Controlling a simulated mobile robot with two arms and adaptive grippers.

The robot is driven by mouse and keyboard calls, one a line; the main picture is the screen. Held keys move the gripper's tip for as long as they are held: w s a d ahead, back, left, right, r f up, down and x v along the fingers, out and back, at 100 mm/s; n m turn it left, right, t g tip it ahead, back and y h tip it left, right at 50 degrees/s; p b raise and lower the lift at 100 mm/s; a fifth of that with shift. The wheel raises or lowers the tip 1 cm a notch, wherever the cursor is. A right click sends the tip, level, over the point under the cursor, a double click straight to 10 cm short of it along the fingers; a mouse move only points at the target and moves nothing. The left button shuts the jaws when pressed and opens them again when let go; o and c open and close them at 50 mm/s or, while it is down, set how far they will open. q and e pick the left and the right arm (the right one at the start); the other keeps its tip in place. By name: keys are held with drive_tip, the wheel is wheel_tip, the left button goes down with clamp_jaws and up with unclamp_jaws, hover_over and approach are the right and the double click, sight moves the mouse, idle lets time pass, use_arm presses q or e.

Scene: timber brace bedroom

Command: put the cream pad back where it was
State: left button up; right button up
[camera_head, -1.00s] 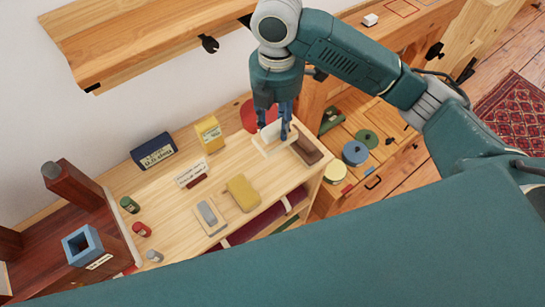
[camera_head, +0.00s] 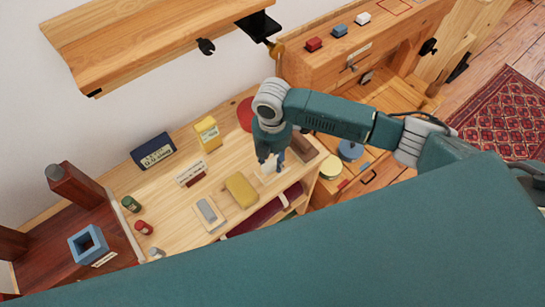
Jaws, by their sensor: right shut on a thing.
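My right gripper (camera_head: 269,163) is over the front right part of the light wooden shelf top (camera_head: 185,205), pointing down. It is shut on a pale cream piece, which I take to be the cream pad (camera_head: 266,177). The gripper hides much of the pad, and I cannot tell whether the pad touches the wood. A mustard-yellow pad (camera_head: 241,190) lies to its left. A grey block on a pale base (camera_head: 210,213) lies further left. A brown block (camera_head: 303,147) is behind and right, partly hidden by my arm. My left gripper is not in view.
A red disc (camera_head: 246,113), a yellow box (camera_head: 208,133) and a dark blue box (camera_head: 153,151) stand at the back. Small green (camera_head: 131,204) and red (camera_head: 144,228) cans are at the left. A wooden shelf (camera_head: 150,40) overhangs the wall.

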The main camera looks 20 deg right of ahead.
sight(272, 159)
drive_tip(key=shift+f, duration=0.1)
drive_tip(key=o, duration=1)
drive_tip(key=shift+f, duration=0.1)
wheel_tip(272, 159, up, 12)
drive_tip(key=shift+r+b, duration=0.25)
drive_tip(key=shift+b, duration=1)
